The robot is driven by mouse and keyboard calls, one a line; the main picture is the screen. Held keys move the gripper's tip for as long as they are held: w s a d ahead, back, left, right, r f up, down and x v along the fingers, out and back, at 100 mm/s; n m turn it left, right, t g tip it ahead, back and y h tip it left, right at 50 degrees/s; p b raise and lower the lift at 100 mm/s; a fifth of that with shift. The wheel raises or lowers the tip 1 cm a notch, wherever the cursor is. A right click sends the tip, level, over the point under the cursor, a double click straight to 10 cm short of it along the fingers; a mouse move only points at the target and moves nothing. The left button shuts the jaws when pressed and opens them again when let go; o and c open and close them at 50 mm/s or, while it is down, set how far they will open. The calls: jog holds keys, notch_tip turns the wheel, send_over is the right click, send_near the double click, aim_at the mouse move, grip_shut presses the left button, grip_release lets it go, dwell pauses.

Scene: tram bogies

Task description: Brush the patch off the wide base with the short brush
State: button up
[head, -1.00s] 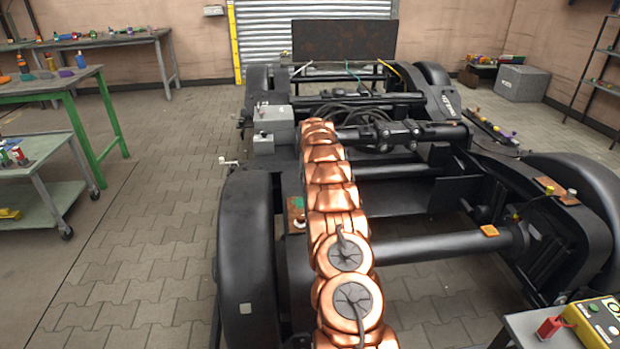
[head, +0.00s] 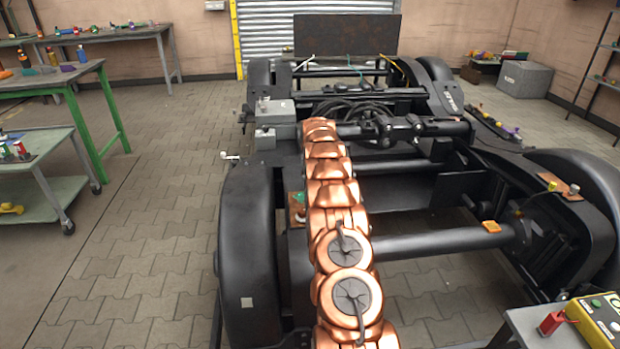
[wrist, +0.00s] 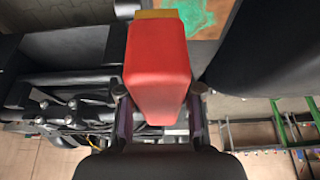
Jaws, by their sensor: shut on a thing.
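The short brush (wrist: 158,65) has a red block-shaped body with a tan edge at its far end. My gripper (wrist: 159,92) is shut on its sides in the wrist view. Beyond that end, a green patch (wrist: 186,14) lies on a brown plate (wrist: 222,8), which seems to be the wide base. In the head view the brown plate (head: 296,218) with its green patch (head: 298,198) sits on the bogie frame, just left of my copper arm, which covers part of it. My gripper and the brush are hidden in the head view. Contact between brush and patch cannot be told.
The black bogie (head: 250,230) surrounds my arm, with wheels, axles and a grey box (head: 275,110). A second brown plate (head: 573,193) is at right. A control box (head: 600,318) stands front right. The paved floor at left is clear up to the trolley (head: 50,195).

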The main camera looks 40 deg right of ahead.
jog(key=shift+f, duration=0.95)
jog(key=shift+a, duration=0.15)
